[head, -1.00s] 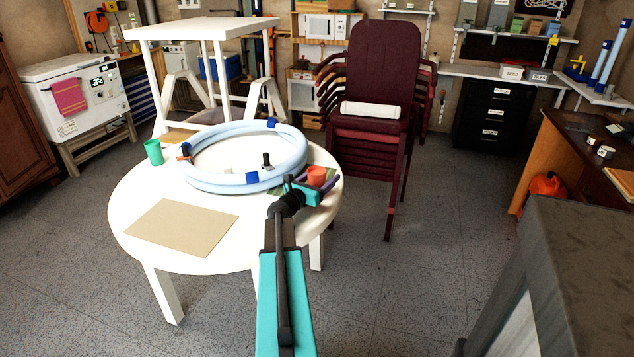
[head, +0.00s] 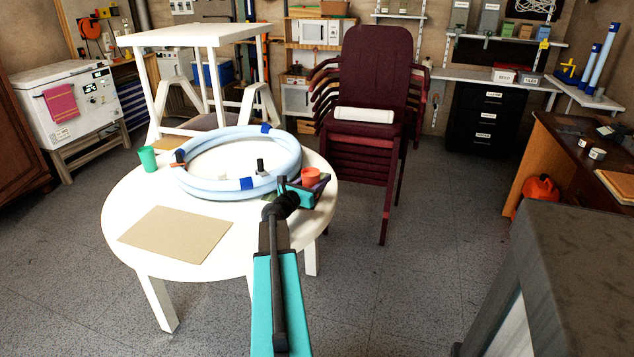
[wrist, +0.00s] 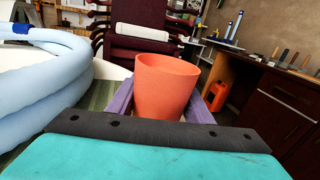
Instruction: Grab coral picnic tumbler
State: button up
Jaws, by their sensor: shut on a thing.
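The coral tumbler (head: 311,176) is at the right edge of the round white table (head: 130,222), beside the coiled pale blue hose. In the wrist view the tumbler (wrist: 165,86) stands upright between the two purple fingers of my gripper (wrist: 160,100). The fingers touch it on both sides, and my gripper is shut on it. In the head view my gripper (head: 312,190) reaches over the table's right side, and the arm hides part of the table. I cannot tell whether the tumbler's base touches the table.
The pale blue hose coil (head: 205,186) with dark blue bands lies just left of my gripper. A green tumbler (head: 148,159) and a tan mat (head: 176,235) are on the table. Stacked maroon chairs (head: 372,75) stand behind. A grey-topped bench (head: 600,260) is at right.

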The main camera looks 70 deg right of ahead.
jog(key=shift+a+r, duration=0.2)
jog(key=shift+r, duration=0.95)
jog(key=s+r+v, duration=0.1)
jog(key=v, duration=1.4)
jog(key=shift+s+a, duration=0.35)
jog(key=shift+a, duration=0.1)
jog(key=shift+r, duration=0.1)
